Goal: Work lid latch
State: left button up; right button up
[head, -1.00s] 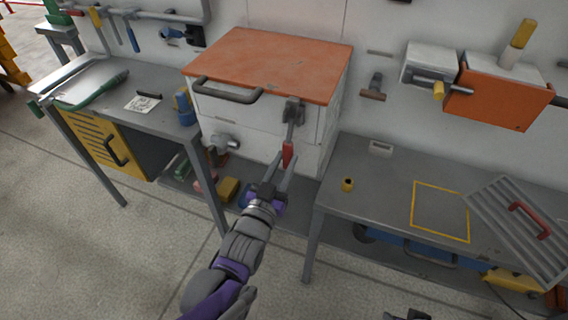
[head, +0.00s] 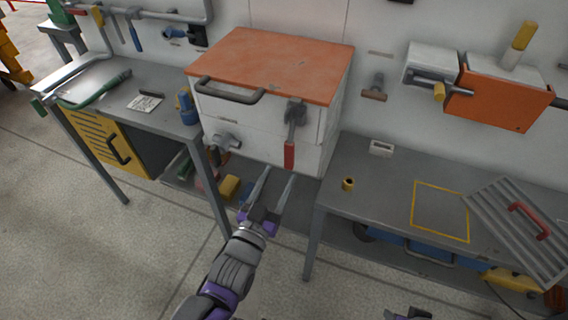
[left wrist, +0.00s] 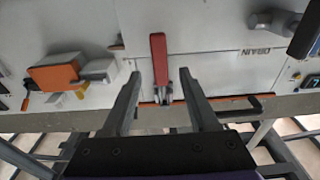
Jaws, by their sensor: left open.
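The white box (head: 255,118) has an orange lid (head: 275,62) that lies closed on top, with a grey bar handle (head: 228,91) on its front. The lid latch (head: 296,115) is at the front right, and its red-gripped lever (head: 289,156) points down against the box front. My left gripper (head: 279,174) is open and empty, below and in front of the lever, apart from it. In the left wrist view the red lever (left wrist: 158,58) appears between and beyond the open fingers (left wrist: 159,76). A dark piece of my right gripper (head: 408,315) shows at the bottom edge.
A grey bench (head: 385,185) stands right, with a yellow ring (head: 348,184), a yellow-outlined square and a slatted panel (head: 520,225). A left bench (head: 95,85) holds a green-handled tool. A valve (head: 222,141) juts from the box front. The floor in front is clear.

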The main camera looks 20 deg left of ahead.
pick_arm(q)
jog(key=s, duration=0.5)
jog(key=shift+s+a+f+p, duration=0.1)
jog(key=shift+s+f+p, duration=0.15)
jog(key=shift+p, duration=0.1)
dwell(0.3)
